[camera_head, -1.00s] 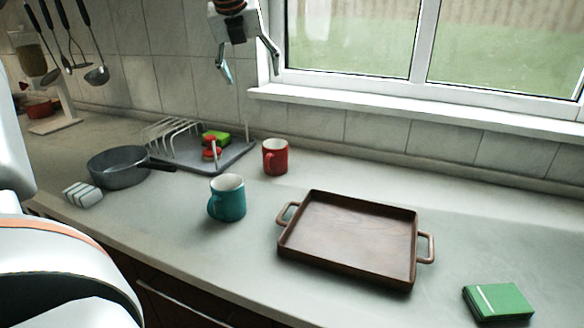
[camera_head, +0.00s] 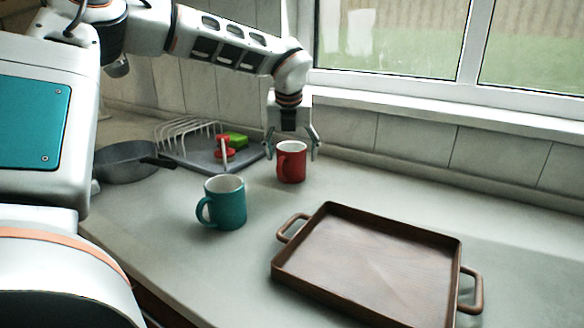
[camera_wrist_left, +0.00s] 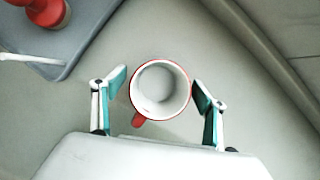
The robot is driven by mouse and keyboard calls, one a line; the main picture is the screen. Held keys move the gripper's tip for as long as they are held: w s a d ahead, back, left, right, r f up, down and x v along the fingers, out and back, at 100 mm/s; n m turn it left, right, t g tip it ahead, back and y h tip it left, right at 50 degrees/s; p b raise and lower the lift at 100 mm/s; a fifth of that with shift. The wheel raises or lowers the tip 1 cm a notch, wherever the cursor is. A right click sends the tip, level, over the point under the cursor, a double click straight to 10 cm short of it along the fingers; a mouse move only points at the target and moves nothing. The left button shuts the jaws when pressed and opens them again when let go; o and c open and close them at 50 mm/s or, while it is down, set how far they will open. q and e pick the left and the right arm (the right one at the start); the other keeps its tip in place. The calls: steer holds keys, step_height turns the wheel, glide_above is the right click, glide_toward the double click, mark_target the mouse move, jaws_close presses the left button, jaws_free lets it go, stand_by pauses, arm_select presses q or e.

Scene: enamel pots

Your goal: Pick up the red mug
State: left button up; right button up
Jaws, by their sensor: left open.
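The red mug (camera_head: 292,163) stands upright on the counter, right of the dish rack. In the left wrist view the mug (camera_wrist_left: 160,90) is seen from above between the two fingertips (camera_wrist_left: 160,88), with narrow gaps on both sides. Its handle points down toward the palm side of the picture. My right gripper is not in view.
A teal mug (camera_head: 226,205) stands to the front left. A brown wooden tray (camera_head: 370,262) lies at the front right. The grey dish rack (camera_head: 190,150) and a dark pan (camera_head: 125,163) are on the left. The window wall is behind.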

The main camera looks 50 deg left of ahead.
mark_target(292, 160)
arm_select(q)
steer(key=x, duration=0.3)
steer(key=shift+f, duration=0.3)
steer(key=shift+r, duration=0.2)
steer(key=c, duration=1.4)
steer(key=shift+c, duration=0.2)
